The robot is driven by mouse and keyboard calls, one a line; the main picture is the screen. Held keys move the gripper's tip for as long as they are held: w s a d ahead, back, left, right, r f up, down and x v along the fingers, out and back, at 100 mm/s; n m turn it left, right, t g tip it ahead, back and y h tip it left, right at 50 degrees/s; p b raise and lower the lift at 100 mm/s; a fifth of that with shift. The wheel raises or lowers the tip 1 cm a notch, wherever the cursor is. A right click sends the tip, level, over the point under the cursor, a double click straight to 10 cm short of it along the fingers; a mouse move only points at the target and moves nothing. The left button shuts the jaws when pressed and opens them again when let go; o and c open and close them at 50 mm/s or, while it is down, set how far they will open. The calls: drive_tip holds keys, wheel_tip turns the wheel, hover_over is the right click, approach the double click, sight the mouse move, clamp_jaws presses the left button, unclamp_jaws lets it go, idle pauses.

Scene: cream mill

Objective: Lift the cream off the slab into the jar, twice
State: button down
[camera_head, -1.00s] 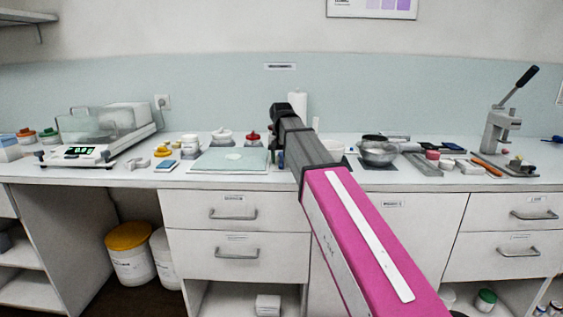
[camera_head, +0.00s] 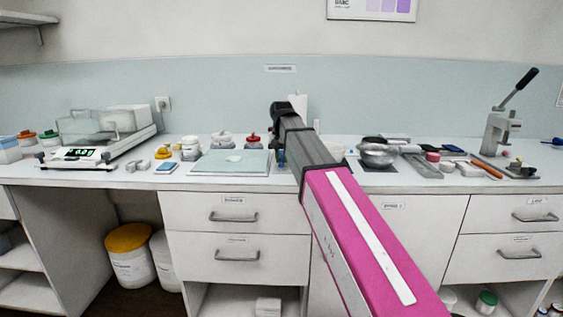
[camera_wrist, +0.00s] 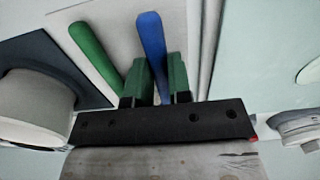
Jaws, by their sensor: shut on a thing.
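The slab (camera_head: 205,170) is a pale glass plate on the bench, left of my arm, with a small white patch of cream (camera_head: 234,158) on it. The slab's edge also shows at the right of the wrist view (camera_wrist: 260,60). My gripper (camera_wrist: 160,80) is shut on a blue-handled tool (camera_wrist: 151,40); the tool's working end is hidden. In the head view my arm mostly hides the gripper, just right of the slab. White jars (camera_head: 222,139) stand behind the slab; which one is the task's jar I cannot tell.
A green-handled tool (camera_wrist: 90,50) lies beside the held one. A pale round vessel (camera_wrist: 35,105) is at the wrist view's left, by a dark mat (camera_wrist: 50,62). A red-topped jar (camera_head: 253,141) stands behind the slab.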

sight(282, 159)
wheel_tip(282, 159, up, 3)
drive_tip(key=shift+w, duration=0.1)
drive_tip(key=s+a+r, duration=0.5)
drive_tip(key=a+r, duration=0.1)
drive_tip(key=a, duration=0.4)
drive_tip(key=w+a+r+m+y, duration=0.2)
drive_tip(key=a+m+y, duration=0.2)
drive_tip(key=a+m, duration=0.35)
drive_tip(key=w+a+r+m+y, duration=0.25)
drive_tip(key=a+m+y, duration=0.3)
drive_tip(key=a, duration=0.35)
drive_tip(key=shift+m+t+h, duration=0.3)
drive_tip(key=shift+t+h, duration=0.05)
drive_tip(key=shift+t, duration=0.05)
drive_tip(key=shift+w+d+f, duration=0.1)
drive_tip(key=shift+f, duration=1.3)
drive_tip(key=shift+w+d+f, duration=0.1)
drive_tip(key=shift+f, duration=1.3)
drive_tip(key=shift+f, duration=0.75)
drive_tip(key=shift+r, duration=0.1)
drive_tip(key=shift+r, duration=2.9)
